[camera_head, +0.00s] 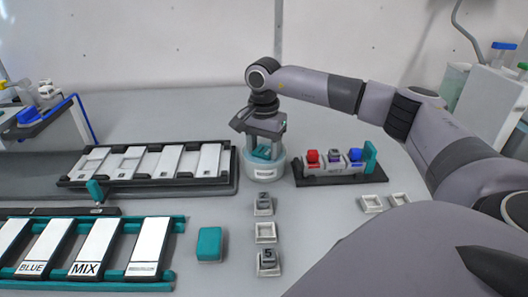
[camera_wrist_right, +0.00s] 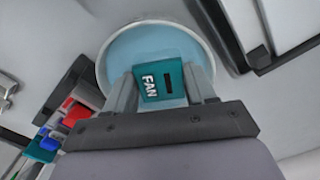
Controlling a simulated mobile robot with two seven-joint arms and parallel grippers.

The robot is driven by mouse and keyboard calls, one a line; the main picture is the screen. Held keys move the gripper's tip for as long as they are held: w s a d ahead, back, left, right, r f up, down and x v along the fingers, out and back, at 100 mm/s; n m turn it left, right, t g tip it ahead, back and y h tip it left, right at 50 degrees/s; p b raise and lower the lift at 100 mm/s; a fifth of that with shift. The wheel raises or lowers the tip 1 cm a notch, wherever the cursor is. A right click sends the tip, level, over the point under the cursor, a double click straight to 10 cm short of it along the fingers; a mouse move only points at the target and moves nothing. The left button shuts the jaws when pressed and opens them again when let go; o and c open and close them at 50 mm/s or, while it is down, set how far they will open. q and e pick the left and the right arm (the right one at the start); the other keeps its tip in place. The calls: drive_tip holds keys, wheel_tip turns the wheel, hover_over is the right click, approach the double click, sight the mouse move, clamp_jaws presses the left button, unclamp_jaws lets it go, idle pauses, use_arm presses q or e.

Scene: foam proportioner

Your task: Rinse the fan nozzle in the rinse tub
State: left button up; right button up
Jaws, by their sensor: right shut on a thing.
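The fan nozzle (camera_wrist_right: 159,82) is a teal block marked FAN with a dark slot. My right gripper (camera_wrist_right: 162,88) is shut on it, one finger on each side. In the head view my right gripper (camera_head: 263,143) points down over the rinse tub, and the teal nozzle (camera_head: 262,152) shows between its fingers. The rinse tub (camera_head: 265,172) is a round white tub with pale blue water, also in the right wrist view (camera_wrist_right: 112,52). The nozzle is over or in the tub's mouth; I cannot tell how deep. My left gripper is not in view.
A dark rack of white panels (camera_head: 150,180) stands left of the tub. A dark stand with red, purple and blue knobs (camera_head: 335,170) stands close on the right. Small square holders (camera_head: 265,232) and a teal block (camera_head: 209,244) lie in front. BLUE and MIX panels are front left.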

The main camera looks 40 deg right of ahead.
drive_tip(key=shift+s+a, duration=0.2)
drive_tip(key=shift+s, duration=0.1)
idle(0.5)
idle(0.4)
wheel_tip(320, 180, up, 5)
drive_tip(key=p, duration=0.4)
drive_tip(key=shift+r+p, duration=0.2)
drive_tip(key=shift+p, duration=0.1)
drive_tip(key=shift+r+p, duration=0.3)
drive_tip(key=shift+r, duration=1.55)
